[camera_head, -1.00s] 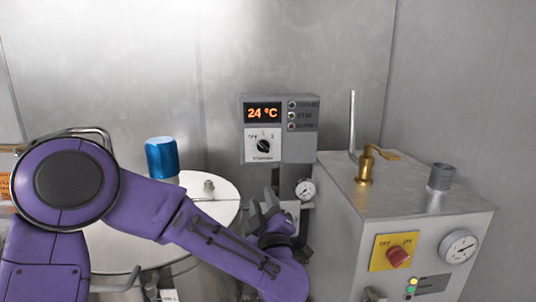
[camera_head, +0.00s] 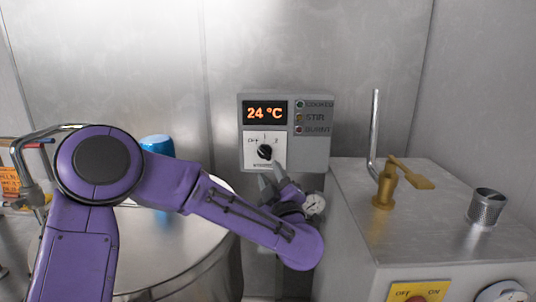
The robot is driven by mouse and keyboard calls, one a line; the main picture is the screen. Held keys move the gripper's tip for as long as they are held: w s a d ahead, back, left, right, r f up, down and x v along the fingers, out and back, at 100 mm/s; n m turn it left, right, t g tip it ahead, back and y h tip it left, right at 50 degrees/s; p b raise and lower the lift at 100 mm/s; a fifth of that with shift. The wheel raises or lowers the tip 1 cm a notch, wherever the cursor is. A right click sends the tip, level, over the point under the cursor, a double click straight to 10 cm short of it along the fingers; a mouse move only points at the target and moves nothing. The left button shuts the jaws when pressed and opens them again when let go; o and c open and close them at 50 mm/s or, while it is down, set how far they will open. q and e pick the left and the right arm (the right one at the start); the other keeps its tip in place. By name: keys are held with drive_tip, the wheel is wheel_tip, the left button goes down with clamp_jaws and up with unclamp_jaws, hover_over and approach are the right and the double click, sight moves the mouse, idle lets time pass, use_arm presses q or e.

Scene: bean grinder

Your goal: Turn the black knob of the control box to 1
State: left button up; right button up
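The grey control box (camera_head: 314,150) is on the back wall, with an orange "24 °C" display (camera_head: 265,113). Below the display is a white dial plate with the black knob (camera_head: 264,152). Marks "OFF", "1" and "2" sit around the knob; its exact pointing direction is too small to read surely. My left gripper (camera_head: 272,178) is just below the knob, its two grey fingers pointing up and apart, with nothing visible between them. A small gap shows between the fingertips and the knob. My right gripper is not in view.
A steel drum (camera_head: 180,245) with a blue cylinder (camera_head: 157,146) stands at left behind my arm. A grey metal machine (camera_head: 440,225) with a brass valve (camera_head: 388,185) stands at right.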

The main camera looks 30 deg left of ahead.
sight(264, 156)
use_arm(q)
drive_tip(key=p+x, duration=0.1)
drive_tip(key=x, duration=0.2)
drive_tip(key=p+x, duration=0.1)
drive_tip(key=x, duration=0.2)
drive_tip(key=shift+w, duration=0.5)
drive_tip(key=shift+s, duration=0.2)
drive_tip(key=shift+w, duration=0.1)
clamp_jaws()
drive_tip(key=shift+m, duration=0.3)
drive_tip(key=m+t+h, duration=0.1)
drive_tip(key=m+t, duration=0.1)
drive_tip(key=m, duration=0.2)
drive_tip(key=shift+a+m, duration=0.15)
drive_tip(key=shift+m, duration=0.15)
drive_tip(key=m+t+h, duration=0.1)
drive_tip(key=m, duration=0.2)
drive_tip(key=m+t+h, duration=0.1)
drive_tip(key=m+t, duration=0.1)
drive_tip(key=m, duration=0.2)
drive_tip(key=shift+a+f+h, duration=0.15)
drive_tip(key=shift+h, duration=0.25)
drive_tip(key=shift+m, duration=0.3)
unclamp_jaws()
